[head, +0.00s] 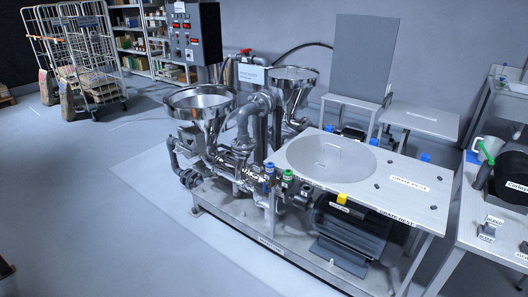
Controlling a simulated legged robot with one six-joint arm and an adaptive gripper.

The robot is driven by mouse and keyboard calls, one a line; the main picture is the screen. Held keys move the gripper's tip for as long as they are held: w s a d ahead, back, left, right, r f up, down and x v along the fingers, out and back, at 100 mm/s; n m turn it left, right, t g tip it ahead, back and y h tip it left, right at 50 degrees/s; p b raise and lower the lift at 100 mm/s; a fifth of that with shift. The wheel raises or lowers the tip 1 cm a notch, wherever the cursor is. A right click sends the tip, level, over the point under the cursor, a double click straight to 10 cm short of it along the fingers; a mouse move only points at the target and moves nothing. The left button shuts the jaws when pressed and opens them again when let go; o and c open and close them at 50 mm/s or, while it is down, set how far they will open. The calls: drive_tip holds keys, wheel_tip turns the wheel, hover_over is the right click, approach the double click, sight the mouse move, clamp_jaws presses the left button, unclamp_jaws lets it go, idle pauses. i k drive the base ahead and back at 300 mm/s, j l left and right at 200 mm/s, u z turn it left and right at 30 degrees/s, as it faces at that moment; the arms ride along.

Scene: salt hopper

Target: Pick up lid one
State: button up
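A round grey lid with a raised handle (331,166) lies flat at the left end of a pale metal table (425,205) beside the machine. It carries no label that I can read, so I cannot tell if it is lid one. Two open steel hoppers stand on the machine: a near one at left (200,97) and a far one (294,74) behind the pipes. No lid covers the near hopper. My gripper is not in view.
A motor (350,232) sits under the pale table. A grey upright panel (362,55) and a low side table (420,119) stand behind. A bench (470,238) with a dark pot is at right. A control box (193,35) is behind the hoppers. Floor at left is clear.

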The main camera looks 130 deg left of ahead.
sight(324, 157)
drive_tip(key=u, duration=3.7)
drive_tip(key=i+j, duration=0.2)
drive_tip(key=i, duration=0.3)
drive_tip(key=i+j+z, duration=0.1)
drive_tip(key=i, duration=0.4)
drive_tip(key=i+j, duration=0.3)
drive_tip(key=i, duration=0.15)
drive_tip(key=i+j+z, duration=0.1)
drive_tip(key=i, duration=0.4)
drive_tip(key=i+j, duration=0.35)
drive_tip(key=i+j+z, duration=0.1)
drive_tip(key=i+j, duration=0.2)
drive_tip(key=i, duration=0.3)
